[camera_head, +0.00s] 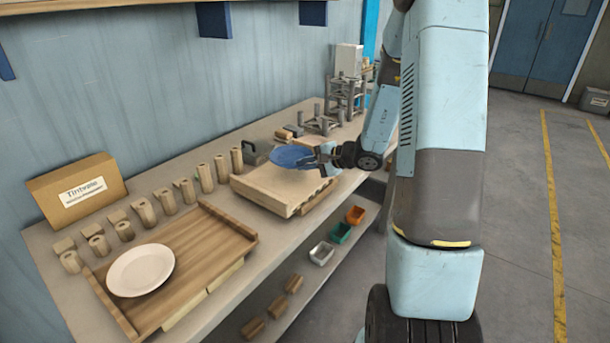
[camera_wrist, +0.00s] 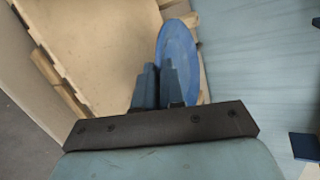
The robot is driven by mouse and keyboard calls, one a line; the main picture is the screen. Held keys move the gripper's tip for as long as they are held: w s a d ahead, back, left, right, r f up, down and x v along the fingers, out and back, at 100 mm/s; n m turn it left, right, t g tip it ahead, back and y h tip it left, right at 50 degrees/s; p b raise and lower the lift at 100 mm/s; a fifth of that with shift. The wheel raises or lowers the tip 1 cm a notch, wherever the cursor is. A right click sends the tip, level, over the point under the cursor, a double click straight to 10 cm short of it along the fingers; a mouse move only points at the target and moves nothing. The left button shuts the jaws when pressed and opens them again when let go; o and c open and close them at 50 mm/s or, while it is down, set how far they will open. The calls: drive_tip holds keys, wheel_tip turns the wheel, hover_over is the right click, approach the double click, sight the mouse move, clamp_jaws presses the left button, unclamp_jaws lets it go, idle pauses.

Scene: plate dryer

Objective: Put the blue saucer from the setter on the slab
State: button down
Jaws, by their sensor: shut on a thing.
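The blue saucer (camera_head: 291,156) is held at its right edge by my gripper (camera_head: 321,155), which is shut on it. The saucer is over the pale wooden block (camera_head: 270,188) on the bench; I cannot tell whether it touches. Grey posts and racks (camera_head: 345,92) stand farther back on the bench. I cannot tell which piece is the setter and which is the slab.
A brown wooden tray (camera_head: 222,232) with a white plate (camera_head: 141,270) lies at the near left. Several wooden posts (camera_head: 187,190) line the back. A cardboard box (camera_head: 77,190) stands by the wall. Small bins (camera_head: 341,233) sit on the lower shelf.

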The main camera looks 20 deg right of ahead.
sight(305, 184)
drive_tip(key=shift+w+f, duration=0.6)
drive_tip(key=shift+f, duration=1.65)
drive_tip(key=c, duration=1.2)
unclamp_jaws()
